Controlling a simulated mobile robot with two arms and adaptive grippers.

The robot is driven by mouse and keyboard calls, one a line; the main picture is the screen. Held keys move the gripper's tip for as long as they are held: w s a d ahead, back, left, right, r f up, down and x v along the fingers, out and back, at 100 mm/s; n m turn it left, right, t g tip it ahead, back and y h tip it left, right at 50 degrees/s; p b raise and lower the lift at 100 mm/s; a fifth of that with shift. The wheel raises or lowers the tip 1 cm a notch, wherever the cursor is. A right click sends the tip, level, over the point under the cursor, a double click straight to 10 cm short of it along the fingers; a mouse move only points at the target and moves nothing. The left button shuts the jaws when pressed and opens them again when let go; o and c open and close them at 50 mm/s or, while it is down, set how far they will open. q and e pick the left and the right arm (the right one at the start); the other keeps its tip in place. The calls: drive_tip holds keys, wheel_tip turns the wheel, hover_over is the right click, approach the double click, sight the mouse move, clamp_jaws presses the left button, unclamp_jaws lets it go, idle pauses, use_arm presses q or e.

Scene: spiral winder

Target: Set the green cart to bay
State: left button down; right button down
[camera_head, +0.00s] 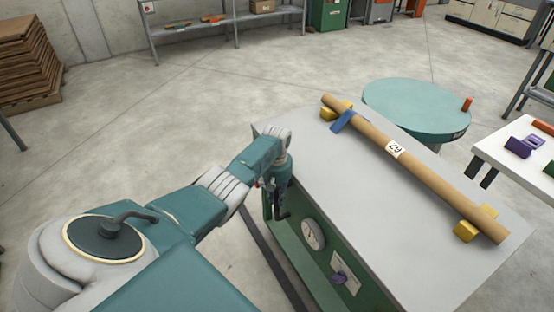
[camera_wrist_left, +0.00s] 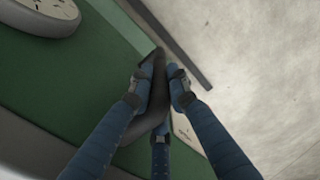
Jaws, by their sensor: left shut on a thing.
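The green cart (camera_head: 295,250) stands in front of me, with a pale grey top (camera_head: 400,255) and green sides. Its side also fills the left of the left wrist view (camera_wrist_left: 70,80). My left gripper (camera_head: 279,198) is at the cart's near left corner. In the left wrist view its fingers (camera_wrist_left: 159,92) close around a dark handle (camera_wrist_left: 158,70) at the cart's side. A round white dial (camera_head: 313,233) and a plate with a purple knob (camera_head: 339,278) are on that side. My right gripper is not in view.
A round teal table (camera_head: 415,105) and a white table (camera_head: 510,160) stand to the right.

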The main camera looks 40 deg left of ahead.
use_arm(q)
drive_tip(key=c, duration=1.6)
unclamp_jaws()
drive_tip(key=shift+c, duration=0.2)
wheel_tip(320, 180, up, 12)
drive_tip(key=shift+d+r, duration=0.1)
